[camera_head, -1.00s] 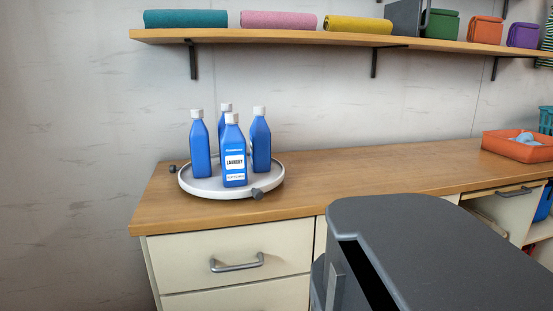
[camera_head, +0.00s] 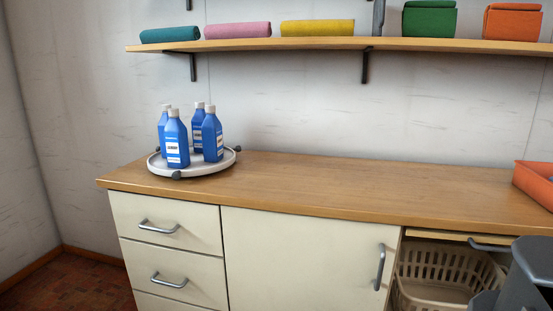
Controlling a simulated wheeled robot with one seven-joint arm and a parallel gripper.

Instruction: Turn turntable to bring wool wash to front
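A round white turntable (camera_head: 156,168) stands on the left end of the wooden counter. Several blue bottles with white caps stand upright on it, close together. The front bottle (camera_head: 176,143) has a white label facing me, and the right bottle (camera_head: 213,137) shows a label on its side. Another bottle (camera_head: 197,117) stands behind, and one more (camera_head: 164,116) is partly hidden behind the front one. The print is too small to read, so I cannot tell which is wool wash. Dark knobs stick out at the turntable's front (camera_head: 176,175) and right (camera_head: 238,149). My gripper is not in view.
The wooden counter (camera_head: 330,185) is clear right of the turntable, up to an orange bin (camera_head: 536,180). A shelf (camera_head: 330,44) with rolled towels runs above. Drawers (camera_head: 170,225) and a cupboard door (camera_head: 300,258) with protruding handles are below; a beige basket (camera_head: 440,272) sits at right.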

